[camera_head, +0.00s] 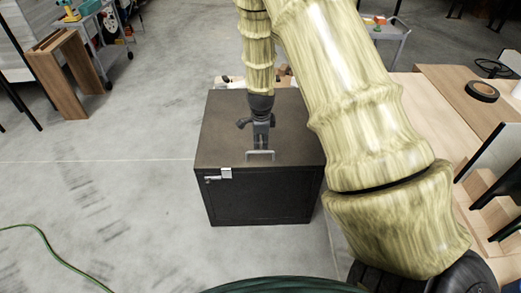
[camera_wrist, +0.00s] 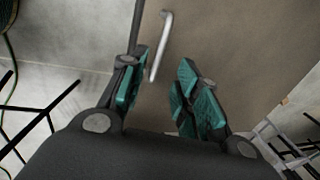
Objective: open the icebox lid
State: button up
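The icebox (camera_head: 262,194) is a dark box standing on the floor in the middle of the head view. Its brown lid (camera_head: 228,128) lies shut on top. A pale metal handle (camera_head: 260,155) stands near the lid's front edge, and a light latch (camera_head: 226,173) sits at the front left. In the wrist view the handle (camera_wrist: 160,48) is ahead of the fingers, nearer the left one, over the lid (camera_wrist: 225,45). My gripper (camera_wrist: 160,90) is open and empty, with teal pads apart. It also shows above the lid in the head view (camera_head: 261,142).
Wooden tables (camera_head: 440,95) stand to the right, with a black round item (camera_head: 482,91) on one. A wooden piece (camera_head: 62,75) and a tool cart (camera_head: 103,45) are at the back left. A green hose (camera_head: 55,255) lies on the floor. The floor left of the icebox is mostly clear.

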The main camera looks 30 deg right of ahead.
aim_at(261, 152)
jog(key=f, duration=0.4)
jog(key=w+f, duration=0.1)
jog(key=f, duration=0.1)
jog(key=shift+d+f, duration=0.3)
grip_shut()
